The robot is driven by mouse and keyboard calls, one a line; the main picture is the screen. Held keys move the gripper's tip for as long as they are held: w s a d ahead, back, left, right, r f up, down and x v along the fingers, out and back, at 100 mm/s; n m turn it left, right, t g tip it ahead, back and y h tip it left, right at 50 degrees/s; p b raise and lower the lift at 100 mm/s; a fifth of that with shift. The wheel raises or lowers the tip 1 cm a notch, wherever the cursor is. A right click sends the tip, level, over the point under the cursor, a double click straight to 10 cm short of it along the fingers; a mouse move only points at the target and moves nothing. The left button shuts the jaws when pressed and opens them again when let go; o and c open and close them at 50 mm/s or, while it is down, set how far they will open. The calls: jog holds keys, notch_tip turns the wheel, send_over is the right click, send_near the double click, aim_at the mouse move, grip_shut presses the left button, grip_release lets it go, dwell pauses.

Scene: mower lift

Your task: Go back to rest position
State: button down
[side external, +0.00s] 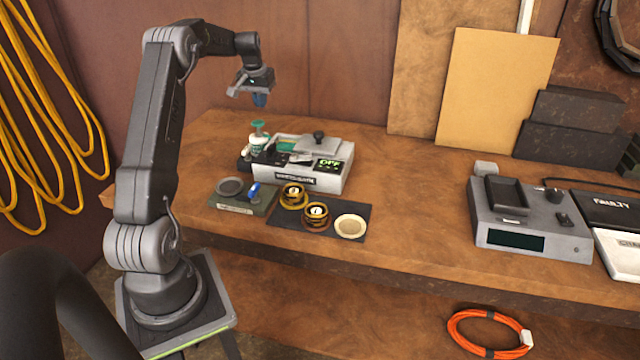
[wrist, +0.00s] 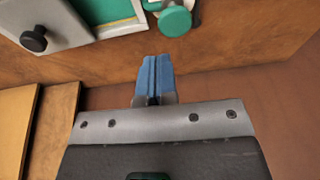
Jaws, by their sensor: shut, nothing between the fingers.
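My arm stands bent over from the left side. Below and to the right of the gripper is a grey device (side external: 322,178) with a black knob and a lit green display. A green-topped bottle (side external: 258,138) stands at its left end, and its green cap (wrist: 174,20) shows near the fingertips in the wrist view, though clearly apart from them.
On the bench (side external: 420,265), a dark mat (side external: 333,218) carries two amber-banded round parts and a cream disc (side external: 350,226). A small tray (side external: 243,204) lies to its left. A grey scale-like device (side external: 530,225) stands at right. Boards (side external: 492,85) lean on the wall.

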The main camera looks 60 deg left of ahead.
jog(key=d+r+m+t, duration=0.15)
jog(key=d+r, duration=0.45)
jog(key=d, duration=1)
jog(key=d+r+m, duration=0.3)
jog(key=d+r, duration=0.3)
jog(key=d, duration=0.9)
jog(key=s+d+f+m+t, duration=0.1)
jog(key=s+d+f+m, duration=0.1)
jog(key=s+d, duration=0.6)
jog(key=s+d+f+m+t+h, duration=0.1)
jog(key=s+d+f+m, duration=0.1)
jog(key=s+d, duration=0.6)
jog(key=d, duration=0.3)
jog(key=shift+f+h, duration=0.3)
jog(key=shift+f, duration=0.1)
jog(key=shift+a, duration=0.1)
